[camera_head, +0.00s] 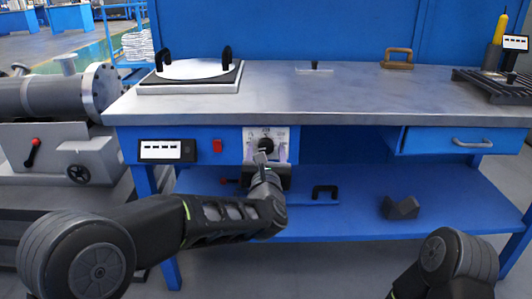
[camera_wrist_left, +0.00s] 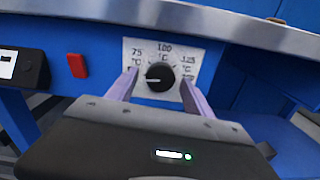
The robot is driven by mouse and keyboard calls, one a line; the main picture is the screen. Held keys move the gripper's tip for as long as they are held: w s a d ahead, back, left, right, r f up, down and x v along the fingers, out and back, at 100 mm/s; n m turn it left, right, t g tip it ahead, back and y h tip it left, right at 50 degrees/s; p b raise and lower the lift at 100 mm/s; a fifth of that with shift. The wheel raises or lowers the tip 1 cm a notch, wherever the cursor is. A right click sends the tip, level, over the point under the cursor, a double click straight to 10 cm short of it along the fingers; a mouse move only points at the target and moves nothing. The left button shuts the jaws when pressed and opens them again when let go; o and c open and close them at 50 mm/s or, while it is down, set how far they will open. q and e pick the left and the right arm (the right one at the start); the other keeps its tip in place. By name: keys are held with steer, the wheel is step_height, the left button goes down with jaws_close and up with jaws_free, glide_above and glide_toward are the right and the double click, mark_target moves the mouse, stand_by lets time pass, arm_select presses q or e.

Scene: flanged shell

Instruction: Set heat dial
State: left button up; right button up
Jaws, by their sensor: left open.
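The heat dial (camera_head: 266,146) is a round black knob on a white plate (camera_head: 284,134) on the front of the blue workbench. In the left wrist view the dial (camera_wrist_left: 161,77) has a white mark at its left side, and the plate reads 75, 100 and 125 °C around it. My left gripper (camera_head: 265,159) is at the plate. In the left wrist view its two fingers (camera_wrist_left: 158,84) are open, one on each side of the knob, with gaps visible. My right gripper is out of view; only part of my right arm shows at the lower right.
A red switch (camera_head: 217,146) and a black display box (camera_head: 167,151) sit left of the plate. The benchtop (camera_head: 330,95) overhangs the dial. A drawer (camera_head: 447,141) is at the right. A dark V-shaped block (camera_head: 401,208) lies on the lower shelf.

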arm_select(q)
steer(key=shift+w, duration=0.35)
jaws_close()
stand_by(0.5)
